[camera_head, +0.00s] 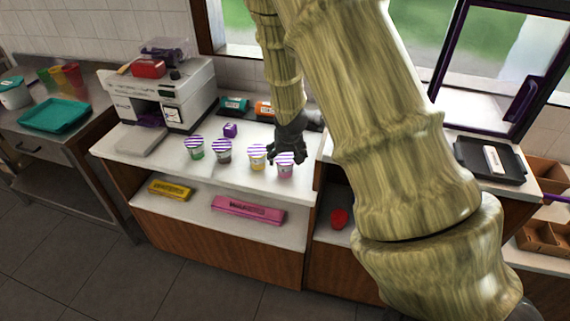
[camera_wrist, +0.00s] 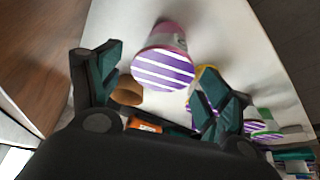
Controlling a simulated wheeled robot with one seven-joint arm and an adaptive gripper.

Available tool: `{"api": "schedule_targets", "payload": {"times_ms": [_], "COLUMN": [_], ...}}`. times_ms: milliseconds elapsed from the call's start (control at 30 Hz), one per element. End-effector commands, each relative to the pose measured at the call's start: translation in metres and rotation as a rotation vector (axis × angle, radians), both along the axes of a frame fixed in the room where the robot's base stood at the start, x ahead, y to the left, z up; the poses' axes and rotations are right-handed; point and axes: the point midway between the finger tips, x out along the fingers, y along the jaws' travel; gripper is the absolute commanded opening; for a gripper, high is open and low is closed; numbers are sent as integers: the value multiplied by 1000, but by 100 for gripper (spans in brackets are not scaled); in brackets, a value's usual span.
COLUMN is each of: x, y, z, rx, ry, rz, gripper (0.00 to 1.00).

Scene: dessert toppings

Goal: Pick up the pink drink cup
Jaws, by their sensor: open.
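The pink drink cup (camera_head: 285,170) has a purple-and-white striped lid and stands upright at the right end of a row of cups on the white counter. My gripper (camera_head: 287,155) is over this cup in the head view and partly covers its lid. In the wrist view, the pink cup (camera_wrist: 163,62) shows its striped lid and pink side, ahead of and between my two dark green fingers (camera_wrist: 157,88). The fingers are apart, with nothing held. I cannot tell whether either finger touches the cup.
A yellow cup (camera_head: 257,156) stands just left of the pink one. A dark-toned cup (camera_head: 223,150) and a green cup (camera_head: 195,147) stand farther left. A small purple box (camera_head: 230,130) and an orange box (camera_head: 264,110) are behind. The counter's front edge is close.

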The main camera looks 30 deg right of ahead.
Motion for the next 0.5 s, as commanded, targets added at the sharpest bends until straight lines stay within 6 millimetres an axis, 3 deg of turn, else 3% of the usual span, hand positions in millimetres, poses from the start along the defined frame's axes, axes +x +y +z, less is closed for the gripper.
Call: {"api": "schedule_targets", "payload": {"times_ms": [500], "x": [9], "y": [-3], "z": [-19], "rx": [-1], "ry": [2], "rz": [2], "gripper": [78]}}
